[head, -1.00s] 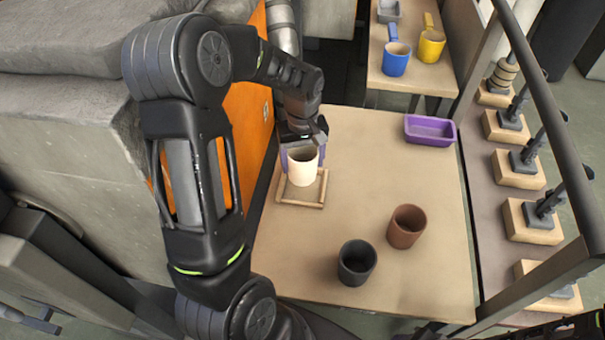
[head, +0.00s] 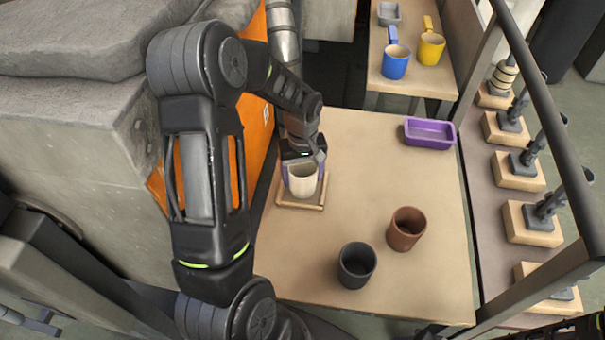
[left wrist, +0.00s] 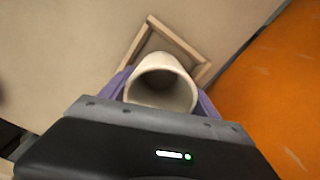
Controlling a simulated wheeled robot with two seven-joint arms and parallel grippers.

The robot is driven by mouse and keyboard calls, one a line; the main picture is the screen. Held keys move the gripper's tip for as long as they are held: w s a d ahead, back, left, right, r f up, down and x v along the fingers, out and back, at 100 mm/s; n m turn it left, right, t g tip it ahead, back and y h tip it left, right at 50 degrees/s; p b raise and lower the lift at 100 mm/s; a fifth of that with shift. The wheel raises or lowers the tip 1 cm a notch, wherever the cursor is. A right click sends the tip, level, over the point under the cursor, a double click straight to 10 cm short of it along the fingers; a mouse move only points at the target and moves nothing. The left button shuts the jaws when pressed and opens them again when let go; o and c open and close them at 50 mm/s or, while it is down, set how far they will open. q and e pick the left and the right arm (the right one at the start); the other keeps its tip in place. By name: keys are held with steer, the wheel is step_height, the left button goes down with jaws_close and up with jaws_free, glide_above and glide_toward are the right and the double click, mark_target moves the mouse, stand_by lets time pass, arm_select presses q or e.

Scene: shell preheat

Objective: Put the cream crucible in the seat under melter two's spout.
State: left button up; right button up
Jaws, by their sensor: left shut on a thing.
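The cream crucible (head: 303,182) is at the square wooden seat frame (head: 301,206) on the table's left side, beside the orange panel. My left gripper (head: 304,168) is shut on the crucible, with its purple fingers on either side. In the left wrist view the crucible (left wrist: 163,82) shows its open mouth between the purple fingers, and part of the wooden seat (left wrist: 165,35) shows beyond it. I cannot tell whether the crucible's base touches the seat's floor. My right gripper does not show.
A dark grey crucible (head: 357,265) and a brown crucible (head: 406,229) stand on the table. A purple tray (head: 429,133) lies at the back right. Blue (head: 396,62) and yellow (head: 431,48) cups stand on a farther table. The orange panel (head: 256,109) stands close left of the seat.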

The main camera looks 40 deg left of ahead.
arm_select(q)
steer(key=shift+f, duration=0.15)
steer(key=o, duration=1.7)
step_height(320, 180, up, 12)
steer(key=shift+r, duration=0.2)
